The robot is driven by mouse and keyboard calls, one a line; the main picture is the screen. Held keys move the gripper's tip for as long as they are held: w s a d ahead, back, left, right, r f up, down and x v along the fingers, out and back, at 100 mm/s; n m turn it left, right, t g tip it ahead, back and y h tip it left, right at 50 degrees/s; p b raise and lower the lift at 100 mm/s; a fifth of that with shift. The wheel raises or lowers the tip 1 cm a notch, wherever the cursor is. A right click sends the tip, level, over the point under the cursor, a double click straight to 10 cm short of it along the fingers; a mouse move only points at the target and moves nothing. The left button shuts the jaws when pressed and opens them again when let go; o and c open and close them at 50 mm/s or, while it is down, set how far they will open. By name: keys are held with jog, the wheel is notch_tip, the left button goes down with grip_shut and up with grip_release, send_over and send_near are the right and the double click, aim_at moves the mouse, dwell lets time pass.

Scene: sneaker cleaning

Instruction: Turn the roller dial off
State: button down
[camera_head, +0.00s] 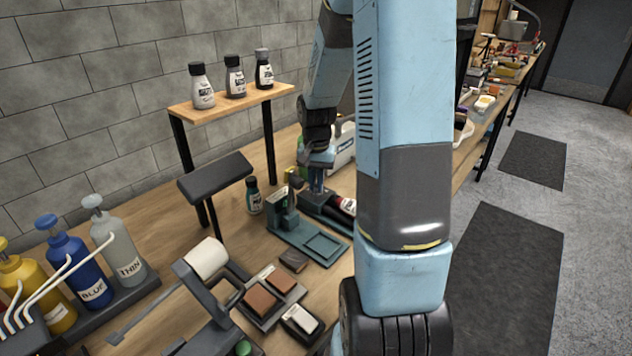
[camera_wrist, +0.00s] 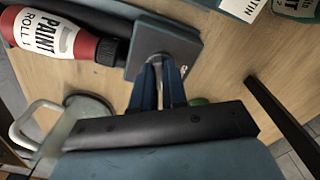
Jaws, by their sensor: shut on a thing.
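The roller unit is a dark block (camera_wrist: 183,48) with a red and white bottle labelled PAINT ROLL (camera_wrist: 65,38) lying at its side. In the head view the bottle (camera_head: 347,206) shows partly, behind my arm. My gripper (camera_wrist: 160,68) points at the block, its blue fingers close together at its face. They are shut on the roller dial, which they mostly hide; its setting cannot be read. In the head view my gripper (camera_head: 317,184) reaches down to the left end of the unit.
A dark green stand (camera_head: 290,222) is close to the left of the gripper, with a small dark bottle (camera_head: 254,196) beyond it. A shelf (camera_head: 222,107) with three bottles stands behind. Brown blocks and a white roll (camera_head: 206,258) lie nearer. A table leg-like dark bar (camera_wrist: 283,122) shows at right.

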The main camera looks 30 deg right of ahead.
jog(key=shift+n, duration=0.4)
jog(key=n, duration=0.5)
jog(key=shift+n, duration=0.3)
jog(key=n, duration=0.5)
jog(key=shift+d, duration=0.15)
jog(key=shift+n, duration=0.4)
jog(key=c, duration=1.2)
grip_release()
jog(key=shift+o, duration=0.2)
notch_tip(320, 180, up, 14)
jog(key=shift+f, duration=0.15)
